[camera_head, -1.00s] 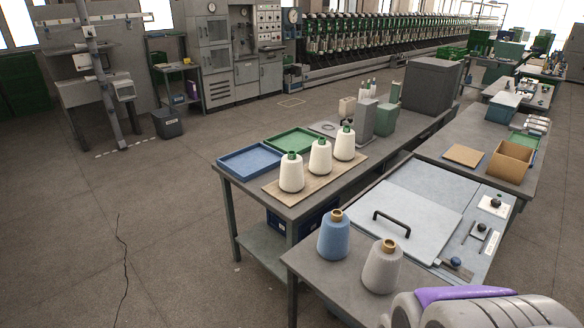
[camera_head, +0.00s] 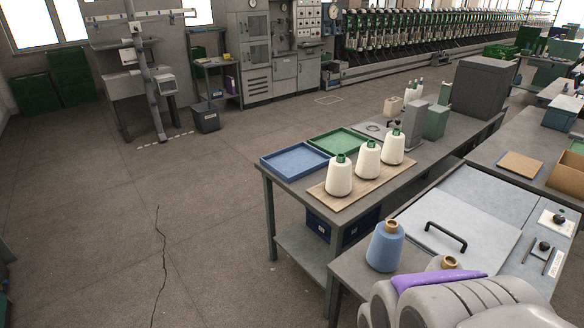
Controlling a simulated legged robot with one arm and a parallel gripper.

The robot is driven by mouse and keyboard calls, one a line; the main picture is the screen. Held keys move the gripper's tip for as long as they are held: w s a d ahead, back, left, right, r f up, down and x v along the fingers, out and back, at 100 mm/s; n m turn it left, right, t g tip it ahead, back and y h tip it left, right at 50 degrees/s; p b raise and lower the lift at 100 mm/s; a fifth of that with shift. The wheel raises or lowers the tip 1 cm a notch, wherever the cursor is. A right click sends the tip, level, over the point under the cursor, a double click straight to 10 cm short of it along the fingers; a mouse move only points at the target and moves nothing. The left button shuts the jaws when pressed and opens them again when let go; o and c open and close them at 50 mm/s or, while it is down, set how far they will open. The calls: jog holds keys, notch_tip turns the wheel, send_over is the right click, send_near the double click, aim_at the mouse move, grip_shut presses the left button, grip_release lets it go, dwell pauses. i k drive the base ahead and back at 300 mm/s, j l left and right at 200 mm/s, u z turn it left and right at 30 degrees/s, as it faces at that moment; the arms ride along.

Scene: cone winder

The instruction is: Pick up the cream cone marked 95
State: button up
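Three cream cones with green tips stand upright in a row on a tan board (camera_head: 347,205) on the grey table. They are the near cone (camera_head: 339,180), the middle cone (camera_head: 367,161) and the far cone (camera_head: 392,148). No number can be read on any of them, so I cannot tell which is marked 95. A grey and purple part of me fills the bottom right corner, nearer than the cones and apart from them. My gripper's fingers do not show.
A blue tray (camera_head: 294,161) and a green tray (camera_head: 338,141) lie behind the cones. A blue cone (camera_head: 385,248) and a partly hidden greyish cone (camera_head: 450,262) stand on the nearer table. The floor left of the tables (camera_head: 200,220) is clear.

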aim_at(338, 178)
jog(key=i+j+u, duration=0.7)
jog(key=i, duration=0.15)
jog(key=i+u, duration=0.35)
jog(key=i, duration=0.15)
jog(key=i+z, duration=0.6)
jog(key=z, duration=0.2)
jog(key=i+j+z, duration=0.15)
jog(key=z, duration=0.25)
jog(key=i, duration=0.1)
